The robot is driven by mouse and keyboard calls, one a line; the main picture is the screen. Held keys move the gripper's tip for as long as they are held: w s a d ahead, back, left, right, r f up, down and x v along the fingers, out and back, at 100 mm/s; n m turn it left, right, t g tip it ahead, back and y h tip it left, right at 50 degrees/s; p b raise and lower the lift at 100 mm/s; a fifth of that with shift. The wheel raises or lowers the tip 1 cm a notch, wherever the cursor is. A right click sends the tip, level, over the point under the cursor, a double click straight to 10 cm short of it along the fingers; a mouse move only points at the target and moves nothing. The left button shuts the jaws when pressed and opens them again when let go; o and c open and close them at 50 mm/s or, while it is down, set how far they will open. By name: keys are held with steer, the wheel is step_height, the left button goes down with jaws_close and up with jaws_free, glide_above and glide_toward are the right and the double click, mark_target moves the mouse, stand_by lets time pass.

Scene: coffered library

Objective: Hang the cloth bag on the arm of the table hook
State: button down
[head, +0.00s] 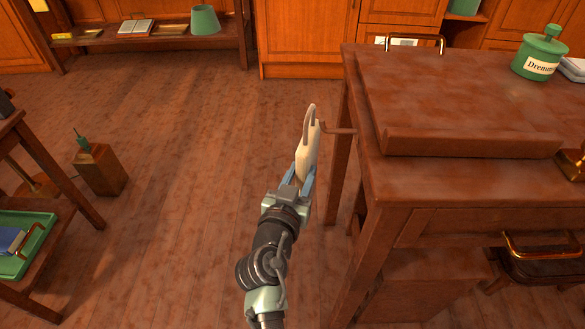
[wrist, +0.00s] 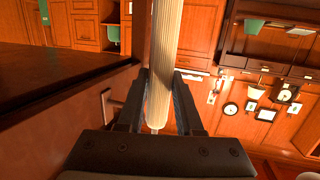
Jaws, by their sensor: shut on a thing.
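My gripper (head: 303,175) is shut on the cloth bag (head: 308,152), a narrow cream bag seen nearly edge-on. The bag stands upright out of the jaws, with its handle loop (head: 311,112) at the top. In the wrist view the bag (wrist: 164,55) is a ribbed pale strip between the two fingers (wrist: 158,80). The table hook (head: 340,131) is a thin brown arm sticking out left from the table's edge. Its tip is right beside the bag's upper part; I cannot tell whether it touches the bag or passes through the loop.
The wooden table (head: 455,186) fills the right, with a raised slanted board (head: 450,95) and a green labelled jar (head: 540,55) on it. A low table with a green tray (head: 40,248) and a wooden block (head: 100,170) stand left. The floor between is clear.

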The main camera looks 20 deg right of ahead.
steer(key=s+d+f, duration=0.1)
steer(key=d+f, duration=0.2)
steer(key=d, duration=0.2)
steer(key=shift+s+d, duration=0.3)
stand_by(0.6)
steer(key=shift+f, duration=0.1)
stand_by(0.5)
steer(key=shift+c, duration=2.4)
jaws_free()
steer(key=shift+s, duration=0.1)
steer(key=p+v, duration=0.1)
steer(key=v, duration=1.1)
steer(key=shift+s+a, duration=0.2)
steer(key=shift+s, duration=0.15)
